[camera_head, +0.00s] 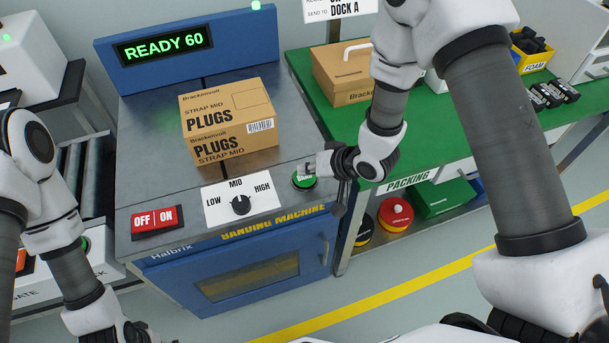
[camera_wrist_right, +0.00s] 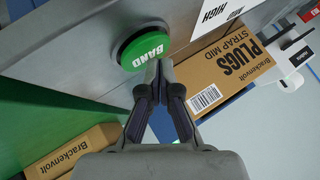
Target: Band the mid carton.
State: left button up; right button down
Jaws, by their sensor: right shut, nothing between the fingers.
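The carton (camera_head: 230,120), labelled PLUGS and STRAP MID, sits on the steel top of the banding machine (camera_head: 150,205); it also shows in the right wrist view (camera_wrist_right: 215,72). The machine's display (camera_head: 163,45) reads READY 60. The dial (camera_head: 241,205) stands below the MID mark, between LOW and HIGH. My right gripper (camera_head: 309,172) is shut and empty at the green BAND button (camera_head: 304,182). In the right wrist view its fingertips (camera_wrist_right: 158,70) are at the edge of the button (camera_wrist_right: 143,48); I cannot tell whether they touch. My left gripper (camera_head: 135,332) is partly cut off at the bottom left.
A red OFF/ON switch (camera_head: 157,221) is left of the dial. A green packing table (camera_head: 320,100) stands to the right, with another carton (camera_head: 338,78) on it. A roller conveyor (camera_head: 92,190) is at the left. A yellow line (camera_head: 400,282) crosses the floor.

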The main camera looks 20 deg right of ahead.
aim_at(307, 177)
jog(key=shift+f, duration=0.5)
dwell(0.6)
jog(key=shift+r+p, duration=0.75)
jog(key=shift+r, duration=0.2)
notch_tip(307, 177, up, 5)
jog(key=p, duration=0.5)
jog(key=shift+r, duration=0.1)
dwell(1.2)
